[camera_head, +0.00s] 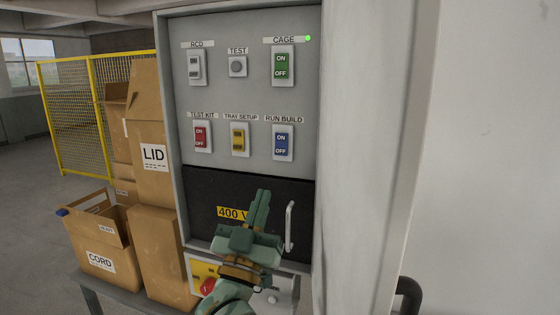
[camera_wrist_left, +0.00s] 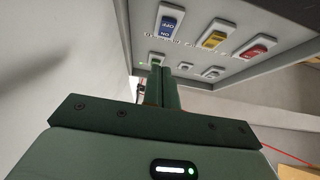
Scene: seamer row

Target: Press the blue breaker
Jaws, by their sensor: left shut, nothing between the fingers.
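The blue breaker (camera_head: 283,142) is a rocker marked ON and OFF in a white frame under the label RUN BUILD, at the right end of the lower row on the grey panel (camera_head: 245,85). It also shows in the left wrist view (camera_wrist_left: 169,22), upside down. Which side is pressed in I cannot tell. My left gripper (camera_head: 263,193) is shut and empty, its fingers pointing up below the blue breaker and apart from it, in front of the black lower section. The fingers show in the left wrist view (camera_wrist_left: 163,74). My right gripper is not in view.
A red breaker (camera_head: 201,136) and a yellow breaker (camera_head: 240,139) stand left of the blue one. A green breaker (camera_head: 283,66) is above it, beside a lit green lamp (camera_head: 308,38). A metal handle (camera_head: 289,227) stands out right of my gripper. Cardboard boxes (camera_head: 150,190) crowd the left.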

